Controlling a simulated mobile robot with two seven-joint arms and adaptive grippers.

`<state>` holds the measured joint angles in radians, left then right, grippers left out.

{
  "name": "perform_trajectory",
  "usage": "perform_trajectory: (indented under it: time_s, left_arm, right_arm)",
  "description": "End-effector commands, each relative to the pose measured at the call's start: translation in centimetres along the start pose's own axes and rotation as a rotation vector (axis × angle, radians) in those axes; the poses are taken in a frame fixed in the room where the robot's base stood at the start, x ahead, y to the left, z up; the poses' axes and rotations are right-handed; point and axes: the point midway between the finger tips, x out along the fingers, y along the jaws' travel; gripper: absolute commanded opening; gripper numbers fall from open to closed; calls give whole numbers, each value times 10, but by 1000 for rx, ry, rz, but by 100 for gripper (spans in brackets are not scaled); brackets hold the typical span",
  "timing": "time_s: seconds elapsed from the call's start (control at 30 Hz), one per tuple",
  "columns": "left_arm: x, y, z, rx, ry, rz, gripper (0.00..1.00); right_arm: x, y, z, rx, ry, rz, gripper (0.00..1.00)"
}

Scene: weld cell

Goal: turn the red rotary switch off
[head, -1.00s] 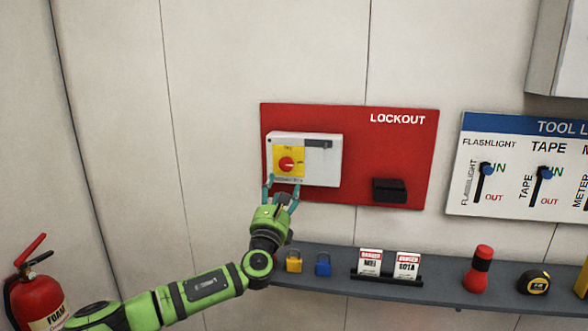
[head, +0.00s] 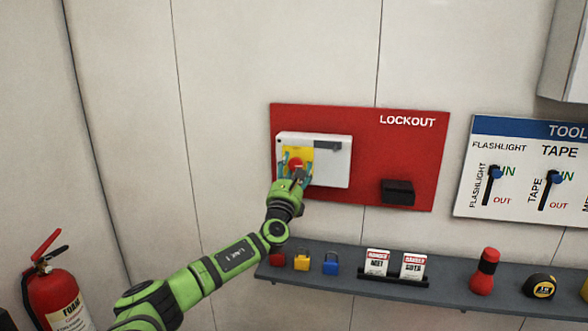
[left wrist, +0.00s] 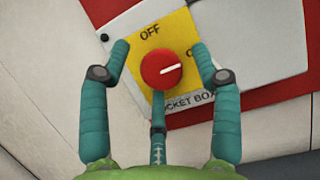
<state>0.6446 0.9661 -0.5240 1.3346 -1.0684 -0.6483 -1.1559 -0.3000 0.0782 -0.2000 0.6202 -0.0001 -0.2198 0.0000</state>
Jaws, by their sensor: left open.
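The red rotary switch (left wrist: 161,70) sits on a yellow plate (left wrist: 150,36) marked OFF at the top and a partly hidden ON at the right. Its white pointer line points toward the ON side in the left wrist view. In the head view the switch (head: 296,164) is on a white box (head: 333,167) on the red LOCKOUT board (head: 420,150). My left gripper (left wrist: 162,62) is open, with teal fingers on either side of the knob and a third finger below it. Contact with the knob cannot be told. My right gripper is not in view.
A grey shelf (head: 345,283) below holds a yellow padlock (head: 302,262), a blue padlock (head: 330,266), tags (head: 377,262) and a red flashlight (head: 485,271). A black holder (head: 397,191) is on the board. A fire extinguisher (head: 58,298) stands at the lower left.

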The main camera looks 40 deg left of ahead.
Motion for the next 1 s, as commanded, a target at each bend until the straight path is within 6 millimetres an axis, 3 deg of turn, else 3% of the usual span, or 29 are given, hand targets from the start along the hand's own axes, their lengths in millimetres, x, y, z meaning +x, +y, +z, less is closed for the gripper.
perform_trajectory:
  time_s: [0.07,0.1,0.2,0.67,1.0]
  left_arm:
    - [0,0,0,0,0,0,60]
    - [0,0,0,0,0,0,44]
    - [0,0,0,0,-1,1,9]
    - [1,1,3,-24,-6,13,8]
    - [1,0,3,-209,-10,89,8]
  right_arm:
    - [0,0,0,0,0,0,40]
    - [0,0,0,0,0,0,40]
    - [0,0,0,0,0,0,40]
    - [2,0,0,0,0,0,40]
    - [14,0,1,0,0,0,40]
